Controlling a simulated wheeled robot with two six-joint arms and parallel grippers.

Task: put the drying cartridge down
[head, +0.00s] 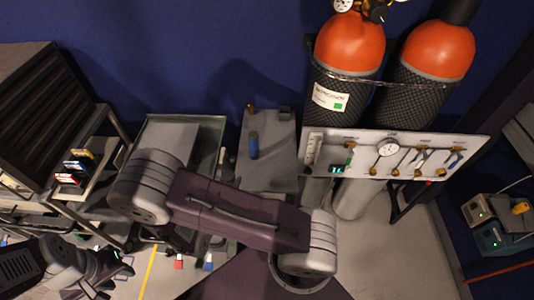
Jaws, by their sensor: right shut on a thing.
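A dark blue cylinder (253,145) stands on a grey top behind my purple arm. It may be the drying cartridge, but the view is too small to be sure. No gripper touches it that I can see. My purple arm crosses the middle of the head view and hides what lies beneath it. I do not see my right gripper or anything in its jaws. My left gripper (114,265) is a dark, cluttered shape at the lower left. I cannot make out whether its fingers are apart.
A grey-topped table (270,165) stands by the blue wall, with a grey cart (182,133) to its left. A shelf with small boxes (75,165) is further left. Two orange-topped gas cylinders (348,45) and a gauge panel (390,160) stand right. Small bottles (208,262) show low down.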

